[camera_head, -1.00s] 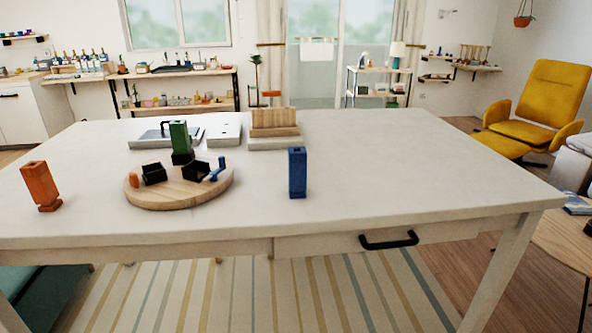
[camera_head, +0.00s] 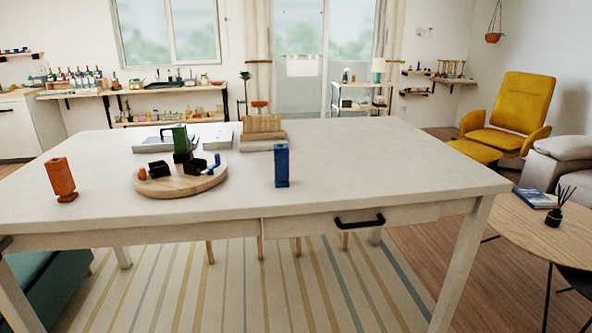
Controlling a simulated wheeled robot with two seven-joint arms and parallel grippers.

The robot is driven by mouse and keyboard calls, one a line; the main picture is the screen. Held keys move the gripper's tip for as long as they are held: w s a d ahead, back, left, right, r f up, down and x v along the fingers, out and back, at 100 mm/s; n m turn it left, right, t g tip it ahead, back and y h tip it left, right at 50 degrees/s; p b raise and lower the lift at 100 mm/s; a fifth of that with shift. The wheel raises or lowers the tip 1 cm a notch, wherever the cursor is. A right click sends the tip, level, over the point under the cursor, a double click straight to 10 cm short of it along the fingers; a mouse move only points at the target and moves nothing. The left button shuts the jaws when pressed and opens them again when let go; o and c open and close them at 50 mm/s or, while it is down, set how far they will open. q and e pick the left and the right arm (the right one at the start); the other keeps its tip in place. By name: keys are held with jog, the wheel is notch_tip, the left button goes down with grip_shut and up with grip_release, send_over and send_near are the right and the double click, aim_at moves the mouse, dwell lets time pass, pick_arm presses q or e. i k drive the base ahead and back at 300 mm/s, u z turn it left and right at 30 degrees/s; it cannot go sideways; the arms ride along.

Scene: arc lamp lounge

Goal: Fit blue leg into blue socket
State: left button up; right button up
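The blue leg (camera_head: 281,166) stands upright on the white table, right of the round wooden board. The round board (camera_head: 170,187) carries several dark sockets. A blue piece (camera_head: 214,163) shows at the right socket (camera_head: 195,168), which looks like the blue socket, though its colour marking is small. A green leg (camera_head: 180,141) stands upright at the back socket of the board. An orange leg (camera_head: 61,179) stands on the table left of the board, near a small orange piece (camera_head: 142,174) on the board's left. Neither of my grippers is in view.
The white table (camera_head: 370,165) has clear room on its right half. A wooden block stand (camera_head: 263,130) and grey trays lie at the back. A drawer with a black handle (camera_head: 359,221) is in the front edge. A low wooden table (camera_head: 535,225) stands at right.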

aim_at(173, 176)
jog(key=z, duration=1.4)
jog(key=i, duration=1)
jog(key=u, duration=0.35)
